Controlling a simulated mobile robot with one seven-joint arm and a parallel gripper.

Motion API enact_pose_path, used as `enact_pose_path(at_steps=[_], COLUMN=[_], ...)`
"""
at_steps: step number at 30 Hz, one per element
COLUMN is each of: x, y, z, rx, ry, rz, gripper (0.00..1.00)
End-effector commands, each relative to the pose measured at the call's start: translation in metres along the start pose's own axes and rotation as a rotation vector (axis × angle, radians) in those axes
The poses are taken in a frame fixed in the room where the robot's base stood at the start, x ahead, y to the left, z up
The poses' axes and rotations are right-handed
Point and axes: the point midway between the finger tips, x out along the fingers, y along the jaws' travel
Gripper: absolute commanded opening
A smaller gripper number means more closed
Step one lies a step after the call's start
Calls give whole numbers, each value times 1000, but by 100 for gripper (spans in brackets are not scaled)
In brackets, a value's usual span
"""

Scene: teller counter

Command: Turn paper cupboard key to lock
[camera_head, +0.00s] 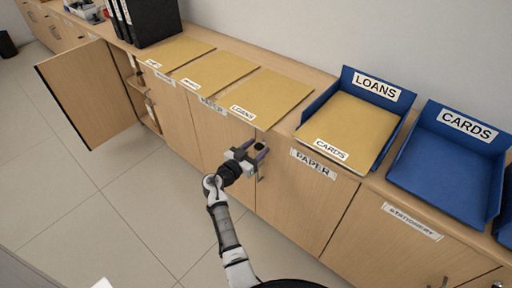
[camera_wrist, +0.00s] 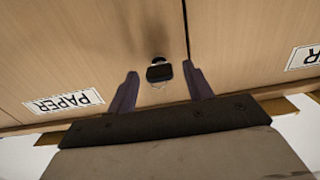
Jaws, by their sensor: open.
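The paper cupboard door (camera_head: 296,205) is closed, with a PAPER label (camera_head: 313,164) along its top. In the wrist view the door (camera_wrist: 90,50) fills the left and centre, and its label (camera_wrist: 63,102) appears upside down. A key with a black head (camera_wrist: 159,73) sits in the door near its edge, below a small metal part. My gripper (camera_head: 257,151) is at the upper left of this door. In the wrist view my open gripper (camera_wrist: 160,70) has one finger on each side of the key head, with visible gaps on both sides.
A cupboard door (camera_head: 88,92) stands open at the far left. Yellow folders (camera_head: 262,97) lie on the counter above, beside a blue LOANS tray (camera_head: 402,92) and a blue CARDS tray (camera_head: 450,170). The stationery cupboard (camera_head: 395,240) is to the right. The floor in front is clear.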

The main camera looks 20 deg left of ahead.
Motion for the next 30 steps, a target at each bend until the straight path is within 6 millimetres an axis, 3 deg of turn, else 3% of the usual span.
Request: enact_pose_path(at_steps=[8,18,30], x=[2,1,1], y=[0,0,0], z=[0,0,2], rx=[0,0,-71], ry=[0,0,0], rz=[0,0,-1], gripper=[51,8,6])
